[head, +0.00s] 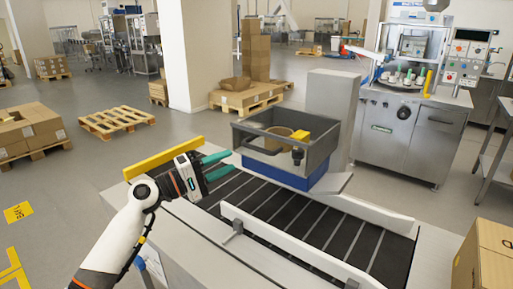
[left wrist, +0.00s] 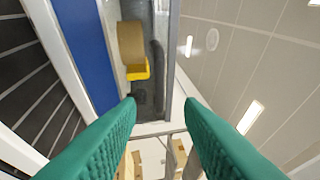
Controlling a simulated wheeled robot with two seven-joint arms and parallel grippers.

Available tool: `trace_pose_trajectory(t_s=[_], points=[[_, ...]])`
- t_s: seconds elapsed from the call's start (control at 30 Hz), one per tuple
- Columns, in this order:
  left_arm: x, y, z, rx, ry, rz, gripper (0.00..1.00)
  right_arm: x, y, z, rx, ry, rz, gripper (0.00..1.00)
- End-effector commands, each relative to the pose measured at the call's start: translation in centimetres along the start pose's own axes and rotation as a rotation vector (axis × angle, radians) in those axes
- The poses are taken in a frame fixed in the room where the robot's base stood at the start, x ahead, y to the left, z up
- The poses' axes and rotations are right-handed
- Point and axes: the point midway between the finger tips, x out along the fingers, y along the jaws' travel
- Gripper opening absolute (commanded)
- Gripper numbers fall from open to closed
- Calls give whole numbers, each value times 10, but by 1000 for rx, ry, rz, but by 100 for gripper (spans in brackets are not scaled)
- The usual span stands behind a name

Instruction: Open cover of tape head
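The tape head is a dark grey open-topped housing (head: 322,152) on a blue base (head: 285,174), standing over the conveyor. A brown tape roll (head: 276,138) and a yellow part (head: 300,136) sit inside it. My left gripper (head: 231,162) is at the housing's left side, its two teal fingers apart and pointing at it, with nothing held. In the left wrist view, the open fingers (left wrist: 160,103) are near the housing's grey edge (left wrist: 172,60). The tape roll (left wrist: 131,42) and yellow part (left wrist: 138,70) show beyond them. Contact cannot be told. My right gripper is out of view.
The conveyor (head: 262,200) runs under the tape head between white rails (head: 300,245). A yellow bar (head: 163,158) lies behind my left gripper. A cardboard box (head: 485,258) is at the lower right. A grey cabinet (head: 332,105) stands behind the tape head.

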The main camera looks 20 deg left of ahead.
Motion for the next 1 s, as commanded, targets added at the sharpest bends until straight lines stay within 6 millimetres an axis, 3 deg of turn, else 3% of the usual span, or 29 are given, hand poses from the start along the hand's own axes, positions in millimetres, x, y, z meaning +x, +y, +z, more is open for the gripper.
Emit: trace_pose_trajectory(t_s=[0.3,0.5,0.9,1.0], points=[[66,-3,-1,0,2,-1,34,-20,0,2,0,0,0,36],[91,-1,-1,1,3,1,34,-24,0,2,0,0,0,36],[98,0,-1,4,2,2,34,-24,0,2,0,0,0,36],[98,0,-1,4,2,2,19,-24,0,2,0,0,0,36]])
